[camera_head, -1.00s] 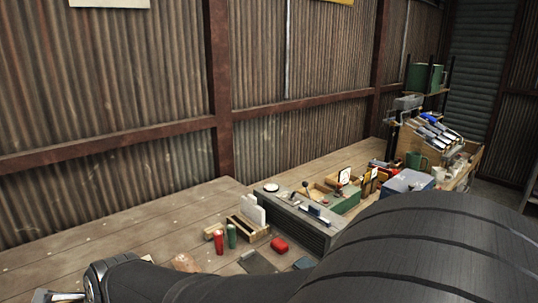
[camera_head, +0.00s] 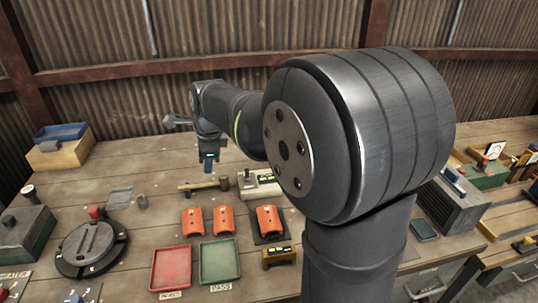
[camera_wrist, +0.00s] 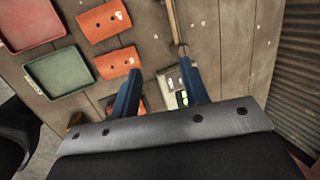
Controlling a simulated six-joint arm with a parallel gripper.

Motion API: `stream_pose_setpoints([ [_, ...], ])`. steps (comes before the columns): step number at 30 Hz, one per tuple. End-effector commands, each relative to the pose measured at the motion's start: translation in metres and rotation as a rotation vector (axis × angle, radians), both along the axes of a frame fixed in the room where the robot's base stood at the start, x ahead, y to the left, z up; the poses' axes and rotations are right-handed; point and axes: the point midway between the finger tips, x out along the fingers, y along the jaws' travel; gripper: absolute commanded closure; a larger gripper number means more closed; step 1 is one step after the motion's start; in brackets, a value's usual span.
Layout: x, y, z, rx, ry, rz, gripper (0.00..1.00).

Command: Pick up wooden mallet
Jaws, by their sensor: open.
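The wooden mallet (camera_head: 203,186) lies flat on the bench, its handle pointing left and its darker head at the right end. In the wrist view its handle (camera_wrist: 171,18) runs down from the top edge, with the head just beyond the right fingertip. My gripper (camera_wrist: 159,69) is open with two blue fingers and nothing between them that it holds. In the head view my gripper (camera_head: 209,160) points down above the bench, just behind the mallet and apart from it.
A pale device with a green display (camera_head: 262,184) sits right of the mallet head. Several orange parts (camera_head: 222,220) lie in front, then a red tray (camera_head: 171,268) and a green tray (camera_head: 219,261). A round dark fixture (camera_head: 90,247) stands left. Bench behind the mallet is mostly clear.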

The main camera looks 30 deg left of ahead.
Motion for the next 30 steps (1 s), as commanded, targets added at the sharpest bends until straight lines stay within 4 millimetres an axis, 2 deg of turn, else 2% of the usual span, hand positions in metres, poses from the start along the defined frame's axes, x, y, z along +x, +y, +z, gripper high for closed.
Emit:
stream_pose_setpoints([
  [1, 0.008, 0.015, 0.000, -0.039, 0.006, -0.001, 0.58],
  [6, 0.024, 0.042, 0.004, -0.146, 0.012, -0.017, 0.58],
  [11, 0.032, 0.052, 0.005, -0.196, 0.012, -0.030, 0.58],
  [14, 0.034, 0.054, 0.000, -0.208, 0.014, -0.033, 0.58],
  [17, 0.036, 0.056, -0.016, -0.210, 0.015, -0.034, 0.58],
  [27, 0.046, 0.066, -0.088, -0.209, 0.015, -0.034, 0.58],
  [30, 0.048, 0.068, -0.103, -0.207, 0.015, -0.034, 0.58],
])
